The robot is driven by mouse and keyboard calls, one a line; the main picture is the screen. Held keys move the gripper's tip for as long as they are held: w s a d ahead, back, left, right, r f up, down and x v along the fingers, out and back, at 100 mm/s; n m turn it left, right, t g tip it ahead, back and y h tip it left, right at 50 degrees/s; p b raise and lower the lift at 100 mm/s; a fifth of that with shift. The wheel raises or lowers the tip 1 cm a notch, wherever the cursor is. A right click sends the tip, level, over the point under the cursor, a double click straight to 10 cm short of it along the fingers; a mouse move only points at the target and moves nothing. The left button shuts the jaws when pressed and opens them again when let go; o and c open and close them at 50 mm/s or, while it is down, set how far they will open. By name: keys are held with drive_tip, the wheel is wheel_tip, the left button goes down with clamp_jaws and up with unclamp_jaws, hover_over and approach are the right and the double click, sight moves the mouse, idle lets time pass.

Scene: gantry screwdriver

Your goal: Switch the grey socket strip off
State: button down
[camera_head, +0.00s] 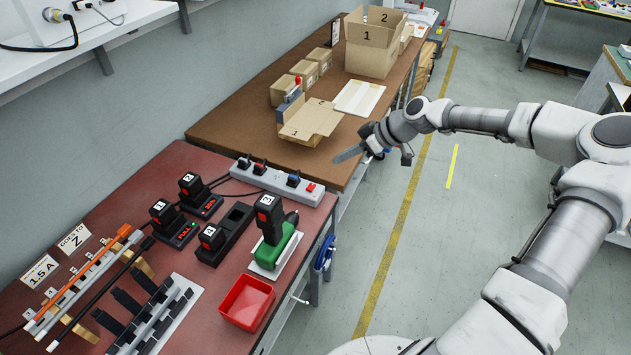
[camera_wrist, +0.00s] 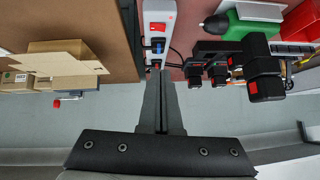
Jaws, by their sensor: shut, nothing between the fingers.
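The light grey socket strip (camera_head: 274,179) lies along the back right of the red bench top, beside the brown bench. Several plugs sit in it. Its red switch (camera_head: 311,187) is at the end nearest the aisle; whether it is on or off cannot be told. In the wrist view the strip (camera_wrist: 158,8) runs down from the top edge, with the red switch (camera_wrist: 157,27) and a blue-marked plug beyond my fingertips. My gripper (camera_head: 337,158) is shut and empty, apart from the strip, up and to the right of the switch. The fingers (camera_wrist: 161,80) also show shut in the wrist view.
Black chargers with batteries (camera_head: 212,239), a green screwdriver (camera_head: 280,245) and a red bin (camera_head: 246,303) stand on the red bench. An open carton (camera_head: 311,121) and smaller boxes are on the brown bench. The aisle floor (camera_head: 440,215) is clear.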

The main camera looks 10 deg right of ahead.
hover_over(311, 187)
drive_tip(key=d, duration=0.1)
drive_tip(key=f, duration=0.7)
drive_tip(key=shift+s+d+f+b, duration=0.1)
drive_tip(key=shift+s+b, duration=0.25)
drive_tip(key=shift+b, duration=0.05)
wheel_tip(311, 187, down, 2)
drive_tip(key=shift+s+f, duration=0.1)
drive_tip(key=shift+f, duration=0.1)
drive_tip(key=shift+s+f, duration=0.1)
drive_tip(key=shift+f, duration=0.6)
drive_tip(key=shift+f, duration=0.1)
